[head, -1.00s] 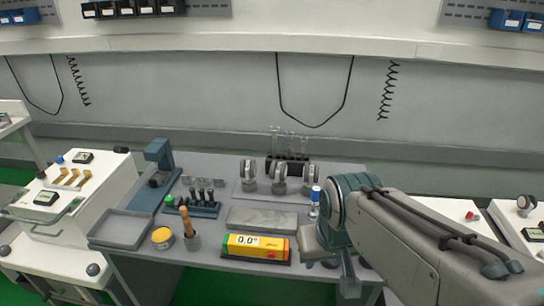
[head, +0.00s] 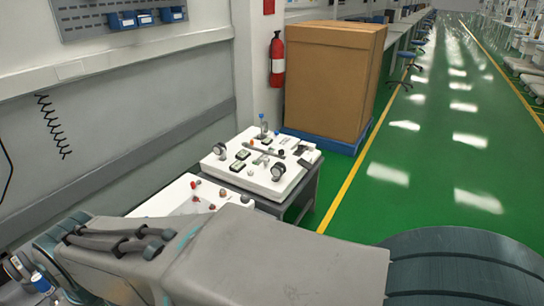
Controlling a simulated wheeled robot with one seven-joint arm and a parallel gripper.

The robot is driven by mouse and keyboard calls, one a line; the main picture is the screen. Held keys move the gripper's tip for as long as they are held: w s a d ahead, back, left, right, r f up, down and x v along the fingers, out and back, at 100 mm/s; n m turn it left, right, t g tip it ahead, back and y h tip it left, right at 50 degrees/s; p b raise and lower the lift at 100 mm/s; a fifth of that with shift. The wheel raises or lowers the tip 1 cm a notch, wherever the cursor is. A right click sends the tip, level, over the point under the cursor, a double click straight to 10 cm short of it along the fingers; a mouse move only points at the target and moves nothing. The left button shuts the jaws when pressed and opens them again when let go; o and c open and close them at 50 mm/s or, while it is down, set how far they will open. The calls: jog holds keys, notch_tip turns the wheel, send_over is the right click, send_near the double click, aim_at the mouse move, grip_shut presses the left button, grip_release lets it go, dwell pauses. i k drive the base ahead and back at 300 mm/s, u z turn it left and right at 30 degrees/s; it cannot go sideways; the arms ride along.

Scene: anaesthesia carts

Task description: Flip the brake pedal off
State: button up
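No brake pedal can be made out in the head view. A white-topped cart (head: 226,171) with gauges and small displays stands near the middle, on a grey frame. A second white-topped unit (head: 160,208) with red knobs is nearer, partly hidden behind my arm. Low parts of both are hidden or too small to tell. My arm crosses the bottom of the picture toward the lower left. My gripper is not in view.
A large cardboard box (head: 330,75) on a blue pallet (head: 335,142) stands beyond the cart. A red fire extinguisher (head: 277,60) hangs on the wall. The green floor aisle (head: 440,150) to the right, past a yellow line (head: 350,178), is clear.

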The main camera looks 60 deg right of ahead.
aim_at(304, 163)
jog(key=z, duration=2.9)
jog(key=i, duration=2.45)
jog(key=u, duration=0.4)
